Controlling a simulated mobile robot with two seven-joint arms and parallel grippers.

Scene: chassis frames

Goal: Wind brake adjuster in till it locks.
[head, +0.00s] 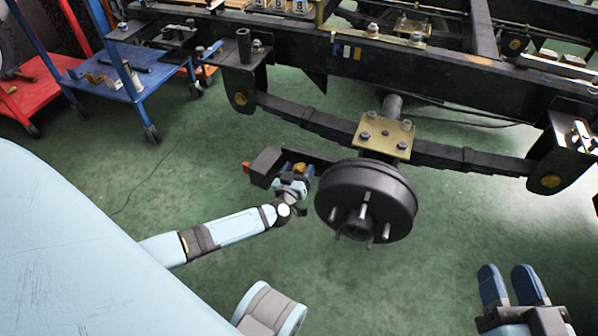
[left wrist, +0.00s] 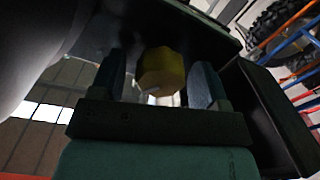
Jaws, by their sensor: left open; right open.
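The brake adjuster appears as a yellow faceted knob (head: 299,168), just left of the black brake drum (head: 365,205). In the left wrist view the yellow knob (left wrist: 162,71) sits between my two left fingers, with a visible gap on each side. My left gripper (head: 293,179) is open around it, reaching up beside the drum; its fingers also show in the left wrist view (left wrist: 157,82). A dark plate (left wrist: 190,25) lies behind the knob. My right gripper (head: 510,284) is open and empty at the lower right, apart from the drum.
A leaf spring (head: 460,157) with a brass-coloured plate (head: 384,138) runs above the drum, under the black chassis rail (head: 450,75). A dark box-shaped part (head: 265,165) is close left of my left gripper. A blue cart (head: 125,85) stands upper left. The green floor is mostly clear.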

